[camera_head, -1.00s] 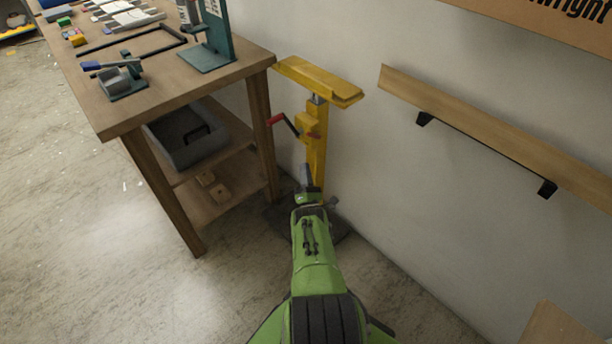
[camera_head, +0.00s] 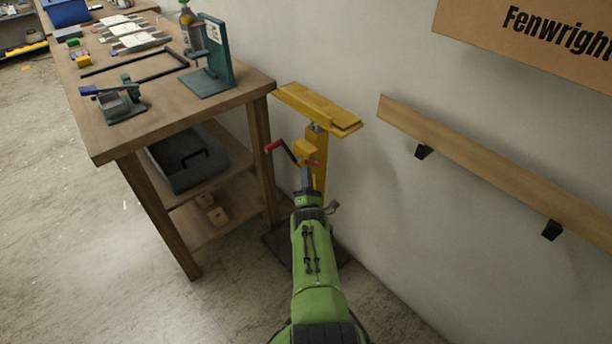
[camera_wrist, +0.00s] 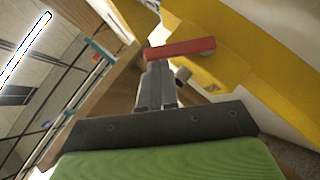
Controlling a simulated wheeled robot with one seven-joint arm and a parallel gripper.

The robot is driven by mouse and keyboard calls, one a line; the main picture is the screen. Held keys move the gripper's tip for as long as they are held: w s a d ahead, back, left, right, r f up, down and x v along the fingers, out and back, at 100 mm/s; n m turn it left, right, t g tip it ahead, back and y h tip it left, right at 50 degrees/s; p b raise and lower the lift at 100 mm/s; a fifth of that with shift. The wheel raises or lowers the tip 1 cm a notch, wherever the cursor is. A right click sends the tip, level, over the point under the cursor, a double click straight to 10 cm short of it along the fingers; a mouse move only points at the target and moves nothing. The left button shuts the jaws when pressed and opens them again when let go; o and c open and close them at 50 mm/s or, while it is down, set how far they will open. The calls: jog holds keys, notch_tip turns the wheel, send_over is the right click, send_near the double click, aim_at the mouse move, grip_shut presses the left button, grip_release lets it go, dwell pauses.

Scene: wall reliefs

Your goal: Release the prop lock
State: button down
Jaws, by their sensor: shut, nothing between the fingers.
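The prop is a yellow stand (camera_head: 316,150) with a flat yellow top (camera_head: 318,108), upright by the wall. A crank with a red grip (camera_head: 274,147) sticks out to its left. A small red lever (camera_head: 311,163) is on the post, lower and to the right. My gripper (camera_head: 306,172) is shut and empty in front of the post, close below this lever. In the wrist view, a red bar (camera_wrist: 180,48) lies across just beyond my fingertips (camera_wrist: 157,72), beside the yellow body (camera_wrist: 245,65). I cannot tell whether the fingers touch it.
A wooden workbench (camera_head: 130,140) with tools stands close on the left, a grey bin (camera_head: 187,158) on its shelf. A wooden wall rail (camera_head: 480,150) on black brackets is at the right. A cardboard-coloured sign (camera_head: 530,35) hangs above it. Floor at the left is open.

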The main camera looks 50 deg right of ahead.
aim_at(310, 163)
jog(key=m+g+p, duration=0.1)
jog(key=r+m+g+p, duration=0.1)
jog(key=m+p, duration=0.1)
jog(key=r+m+g+p, duration=0.1)
jog(key=m+g+p, duration=0.1)
jog(key=shift+d+r, duration=0.2)
jog(key=shift+r, duration=0.05)
jog(key=shift+s+d+r+g+p, duration=0.1)
jog(key=shift+d+r+g+p, duration=0.2)
jog(key=shift+p, duration=0.6)
jog(key=m+p, duration=0.1)
jog(key=r+m+g+p, duration=0.1)
jog(key=shift+s+d+r+m+g+y, duration=0.1)
jog(key=shift+d+r+m+g+y, duration=0.1)
jog(key=shift+d+m+g+y, duration=0.15)
jog(key=shift+s+d+r+m+g+y+p, duration=0.15)
jog(key=shift+d+m+g+y+p, duration=0.25)
jog(key=shift+m, duration=0.2)
jog(key=shift+d+r+m+g+y+p, duration=0.15)
jog(key=shift+d+m+y+p, duration=0.15)
jog(key=shift+m+y+p, duration=0.2)
jog(key=p+v, duration=0.6)
jog(key=v, duration=0.9)
jog(key=shift+s+a, duration=0.25)
jog(key=shift+w+r, duration=0.1)
jog(key=shift+r, duration=0.05)
